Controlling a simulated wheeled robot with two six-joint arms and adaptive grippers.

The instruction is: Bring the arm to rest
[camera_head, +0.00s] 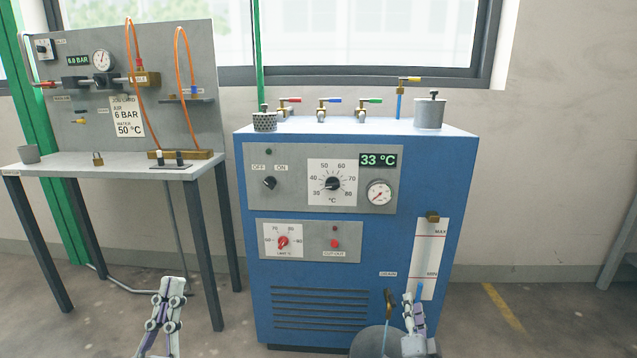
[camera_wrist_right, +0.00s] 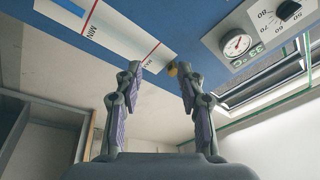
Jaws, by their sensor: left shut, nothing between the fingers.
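My left gripper (camera_head: 176,282) is low in the head view, in front of the grey bench and left of the blue cabinet. Its fingers come together with nothing between them. My right gripper (camera_head: 412,297) is low in front of the cabinet's right side, near the drain label. In the right wrist view my right gripper (camera_wrist_right: 161,75) has its two fingers apart and holds nothing. The level gauge strip (camera_wrist_right: 120,38) and a brass knob (camera_wrist_right: 171,69) lie beyond the fingertips.
The blue cabinet (camera_head: 360,245) has dials, a 33 °C display (camera_head: 378,160) and several valves on top. A drain handle (camera_head: 388,305) and a rounded grey vessel (camera_head: 368,343) are close to my right gripper. The bench (camera_head: 110,163) stands at left. Floor between them is clear.

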